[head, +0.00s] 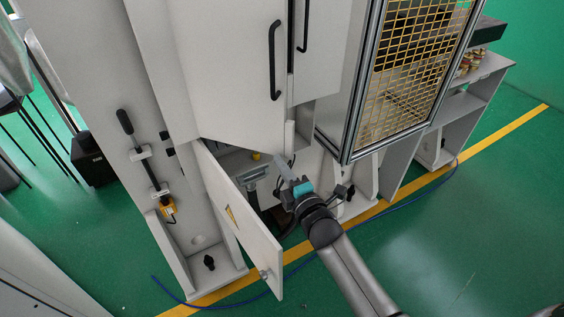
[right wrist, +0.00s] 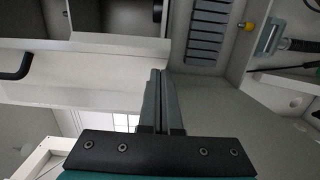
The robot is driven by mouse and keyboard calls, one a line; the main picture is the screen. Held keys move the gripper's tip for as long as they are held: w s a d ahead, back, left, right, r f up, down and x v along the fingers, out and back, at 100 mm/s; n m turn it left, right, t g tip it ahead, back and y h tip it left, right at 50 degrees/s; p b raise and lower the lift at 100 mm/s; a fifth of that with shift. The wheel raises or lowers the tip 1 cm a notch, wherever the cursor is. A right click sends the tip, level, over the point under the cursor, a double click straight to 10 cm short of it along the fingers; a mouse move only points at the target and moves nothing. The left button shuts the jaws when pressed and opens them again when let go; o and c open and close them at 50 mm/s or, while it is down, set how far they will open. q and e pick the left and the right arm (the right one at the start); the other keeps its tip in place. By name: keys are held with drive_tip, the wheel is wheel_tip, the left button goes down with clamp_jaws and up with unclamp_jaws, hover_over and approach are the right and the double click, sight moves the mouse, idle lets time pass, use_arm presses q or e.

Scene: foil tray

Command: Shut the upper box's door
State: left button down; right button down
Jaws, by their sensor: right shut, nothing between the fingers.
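A pale grey box door (head: 245,232) with a yellow warning label hangs open in the head view, swung out toward the lower right from its left-hand edge. Behind it, the box opening (head: 232,156) shows fittings inside. I cannot tell from these views whether this is the upper box. My right gripper (head: 284,163) is at the opening, right of the open door and apart from the door's free edge. In the right wrist view its fingers (right wrist: 158,75) are together with nothing between them. My left gripper is not in view.
Cabinet doors with black handles (head: 275,62) are above the opening. A yellow mesh guard (head: 405,75) stands at right. A yellow knob (head: 256,156) is inside the box and shows in the right wrist view (right wrist: 248,27). Green floor (head: 460,240) is clear at lower right.

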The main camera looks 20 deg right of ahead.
drive_tip(key=shift+w+d, duration=0.2)
drive_tip(key=shift+w, duration=0.05)
idle(0.3)
